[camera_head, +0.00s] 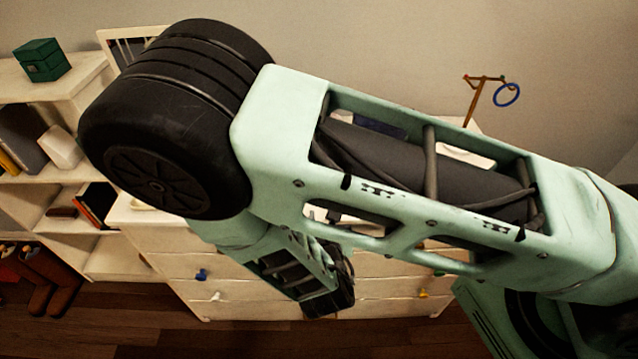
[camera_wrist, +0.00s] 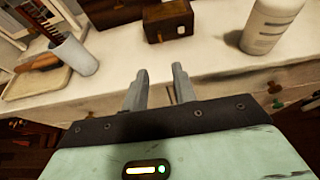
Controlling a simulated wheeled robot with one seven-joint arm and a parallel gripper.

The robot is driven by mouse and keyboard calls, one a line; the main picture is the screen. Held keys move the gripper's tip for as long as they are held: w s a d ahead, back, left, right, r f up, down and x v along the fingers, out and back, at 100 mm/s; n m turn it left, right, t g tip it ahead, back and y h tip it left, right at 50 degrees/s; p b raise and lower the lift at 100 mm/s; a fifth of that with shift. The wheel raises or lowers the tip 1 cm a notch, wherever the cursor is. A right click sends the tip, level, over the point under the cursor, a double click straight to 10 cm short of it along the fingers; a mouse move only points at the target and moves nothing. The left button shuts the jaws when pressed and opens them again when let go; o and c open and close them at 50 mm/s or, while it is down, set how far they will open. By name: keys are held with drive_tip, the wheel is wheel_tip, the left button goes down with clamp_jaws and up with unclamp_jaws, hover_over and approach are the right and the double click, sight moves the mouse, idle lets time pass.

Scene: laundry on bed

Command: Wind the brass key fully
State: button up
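A small dark brown wooden box (camera_wrist: 167,20) stands on the pale dresser top in the wrist view, beyond my fingertips. It has small light spots on its front face; I cannot tell whether one of them is the brass key. My gripper (camera_wrist: 158,78) is open, with its two grey fingers apart and nothing visible between them. The fingers are over the front edge of the dresser top, short of the box. In the head view my own arm covers the middle of the dresser, and the box cannot be made out there.
A white bottle (camera_wrist: 269,25) stands right of the box. A grey-white cup (camera_wrist: 75,55) and a tray (camera_wrist: 38,82) with a wooden item are at left. The dresser (camera_head: 240,310) has drawers with coloured knobs. A stand with a blue ring (camera_head: 507,95) is at back right.

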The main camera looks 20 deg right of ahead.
drive_tip(key=p+x, duration=0.4)
drive_tip(key=x, duration=1.2)
drive_tip(key=shift+f+p, duration=0.15)
drive_tip(key=shift+p, duration=0.2)
clamp_jaws()
